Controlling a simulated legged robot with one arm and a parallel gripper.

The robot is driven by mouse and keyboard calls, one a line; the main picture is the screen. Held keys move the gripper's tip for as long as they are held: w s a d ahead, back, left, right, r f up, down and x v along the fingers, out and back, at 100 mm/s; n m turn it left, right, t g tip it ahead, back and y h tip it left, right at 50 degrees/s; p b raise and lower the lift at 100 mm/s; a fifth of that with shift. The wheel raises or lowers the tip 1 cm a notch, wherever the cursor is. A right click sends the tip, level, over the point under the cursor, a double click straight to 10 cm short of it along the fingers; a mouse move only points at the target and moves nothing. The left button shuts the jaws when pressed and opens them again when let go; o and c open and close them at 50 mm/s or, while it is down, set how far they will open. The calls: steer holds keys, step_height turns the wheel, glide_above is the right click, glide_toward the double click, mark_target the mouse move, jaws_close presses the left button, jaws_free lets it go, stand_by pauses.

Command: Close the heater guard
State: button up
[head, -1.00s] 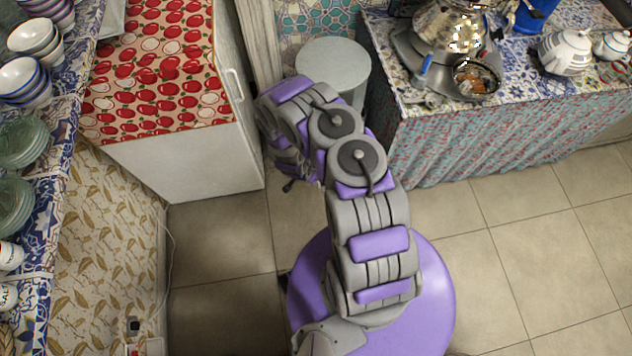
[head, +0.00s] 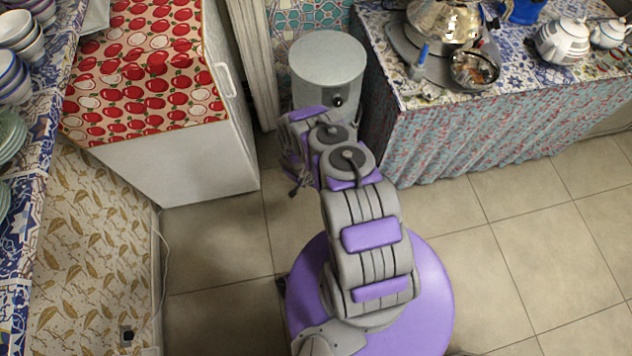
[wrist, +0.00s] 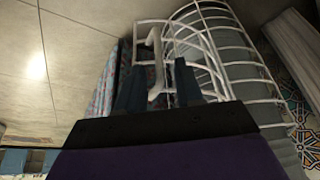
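In the wrist view the heater guard (wrist: 240,64) is a white wire cage around a grey cylinder. A narrower white wire panel (wrist: 166,22) with an upright white bar (wrist: 155,68) stands at its left, seemingly swung out from the cage. My gripper (wrist: 158,86) is open, its two dark fingers apart on either side of that bar; contact cannot be told. In the head view a grey cylinder (head: 327,60) with a black knob stands behind my arm, and the wire guard cannot be made out there. My gripper is mostly hidden by my arm in that view.
A white cabinet (head: 180,168) with an apple-patterned cover stands to the left. A cloth-draped table (head: 470,135) with a samovar (head: 445,20) and teapots stands to the right. A shelf of dishes (head: 15,240) runs along the left edge. The tiled floor (head: 520,220) at right is clear.

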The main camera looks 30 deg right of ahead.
steer(key=b+x, duration=0.1)
steer(key=x, duration=0.1)
steer(key=shift+w+f, duration=0.15)
steer(key=shift+f, duration=0.2)
steer(key=shift+d+f, duration=0.15)
steer(key=shift+d, duration=0.3)
steer(key=shift+a, duration=0.3)
steer(key=c, duration=0.6)
jaws_close()
steer(key=shift+d, duration=0.1)
steer(key=shift+w, duration=0.1)
